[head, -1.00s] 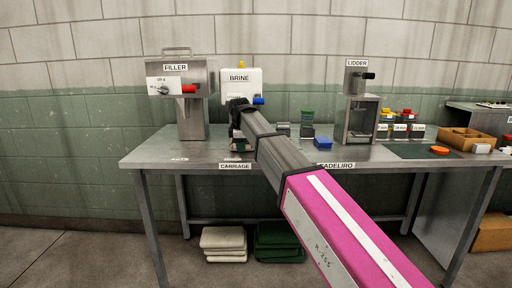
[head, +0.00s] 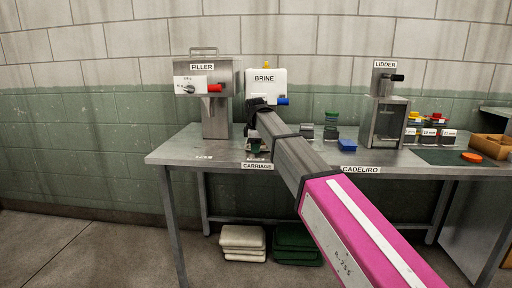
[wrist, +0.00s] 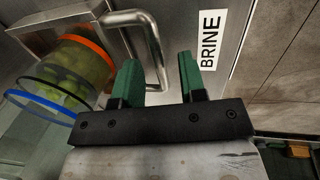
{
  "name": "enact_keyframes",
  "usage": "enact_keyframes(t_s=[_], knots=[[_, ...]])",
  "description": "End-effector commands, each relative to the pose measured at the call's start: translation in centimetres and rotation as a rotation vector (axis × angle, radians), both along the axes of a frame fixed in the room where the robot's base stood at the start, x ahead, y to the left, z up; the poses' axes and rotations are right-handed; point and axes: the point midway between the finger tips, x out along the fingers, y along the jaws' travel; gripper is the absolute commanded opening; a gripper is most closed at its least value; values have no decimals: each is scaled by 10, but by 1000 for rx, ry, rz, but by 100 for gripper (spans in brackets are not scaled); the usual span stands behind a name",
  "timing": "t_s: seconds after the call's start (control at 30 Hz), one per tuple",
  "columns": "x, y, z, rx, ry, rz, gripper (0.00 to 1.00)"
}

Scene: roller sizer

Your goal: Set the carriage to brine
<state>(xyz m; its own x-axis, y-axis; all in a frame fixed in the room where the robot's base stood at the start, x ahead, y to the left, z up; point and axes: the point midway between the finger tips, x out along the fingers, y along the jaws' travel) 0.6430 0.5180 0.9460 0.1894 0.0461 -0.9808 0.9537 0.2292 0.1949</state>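The carriage, labelled on the bench edge (head: 257,166), is mostly hidden behind my arm in the head view. In the wrist view, a bent steel handle (wrist: 158,55) has one leg passing between the green fingers of my gripper (wrist: 160,78), which are apart, with space around the bar. A clear jar with green contents (wrist: 72,65), an orange ring and a blue ring is left of the handle. A white BRINE label (wrist: 210,40) lies right of the fingers on a steel surface. The white BRINE unit (head: 265,78) stands behind my gripper (head: 254,108) in the head view.
The FILLER unit (head: 203,90) stands left of the BRINE unit, with the LIDDER (head: 388,110) to the right. A blue block (head: 346,145) and small jars stand between. The steel bench (head: 180,150) is bare at its left end.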

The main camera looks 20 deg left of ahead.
Motion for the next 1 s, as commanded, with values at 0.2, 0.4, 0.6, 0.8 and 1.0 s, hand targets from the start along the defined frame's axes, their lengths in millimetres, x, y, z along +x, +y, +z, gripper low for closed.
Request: enact_keyframes(t_s=[0.2,0.4,0.6,0.8,1.0], knots=[[-1,0,5,0,-1,0,38],[-5,-1,32,0,-2,0,38],[-12,-3,68,0,-2,0,38],[-18,-4,95,0,-1,0,38],[-20,-5,106,0,0,0,38]])
